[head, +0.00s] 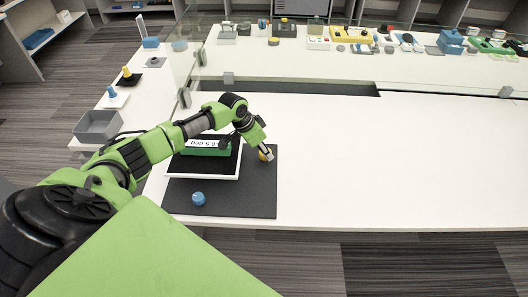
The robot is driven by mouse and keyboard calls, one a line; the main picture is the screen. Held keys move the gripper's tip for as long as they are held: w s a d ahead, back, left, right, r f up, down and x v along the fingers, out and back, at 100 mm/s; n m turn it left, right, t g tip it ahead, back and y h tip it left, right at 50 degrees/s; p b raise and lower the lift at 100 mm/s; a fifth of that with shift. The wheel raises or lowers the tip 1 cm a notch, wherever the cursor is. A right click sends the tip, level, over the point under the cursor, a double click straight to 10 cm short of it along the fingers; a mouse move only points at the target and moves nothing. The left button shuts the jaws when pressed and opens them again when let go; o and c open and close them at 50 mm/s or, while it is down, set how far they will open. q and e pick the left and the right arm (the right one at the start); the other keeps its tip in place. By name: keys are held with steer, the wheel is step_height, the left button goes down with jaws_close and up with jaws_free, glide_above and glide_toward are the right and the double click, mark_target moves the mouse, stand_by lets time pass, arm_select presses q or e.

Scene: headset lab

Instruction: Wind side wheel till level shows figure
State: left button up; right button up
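A white platform (231,172) sits on a dark mat (240,203) on the white table. On it is a green level (190,151) with a white display (208,143). The display's text is upside down to me and seems to read 5.0 or 0.5 deg; I cannot be sure. A yellow wheel (262,149) is at the platform's right side, partly hidden by my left gripper (267,155). The fingertips are at the wheel, touching or very close; whether they are shut on it is unclear. My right gripper is out of view.
A blue knob (198,198) is near the front of the mat. A grey bin (97,126) stands at the left. A glass screen edge (440,87) and several devices are farther back. The table right of the mat is clear.

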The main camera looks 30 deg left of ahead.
arm_select(q)
steer(key=m+b, duration=0.1)
steer(key=m+h+b, duration=0.1)
steer(key=m, duration=0.1)
steer(key=m+g+b, duration=0.1)
steer(key=b, duration=0.1)
steer(key=shift+w+a+f, duration=0.1)
steer(key=shift+f, duration=0.15)
steer(key=shift+r+m+g+h+b, duration=0.1)
steer(key=shift+m+g+h+b, duration=0.2)
steer(key=shift+m+b, duration=0.65)
steer(key=shift+r+m+g+h+b, duration=0.15)
steer(key=shift+m+g+b, duration=0.25)
steer(key=shift+m+b, duration=0.55)
steer(key=shift+m, duration=0.3)
steer(key=o, duration=1.1)
steer(key=shift+o, duration=0.2)
steer(key=v, duration=1.2)
steer(key=shift+a, duration=0.15)
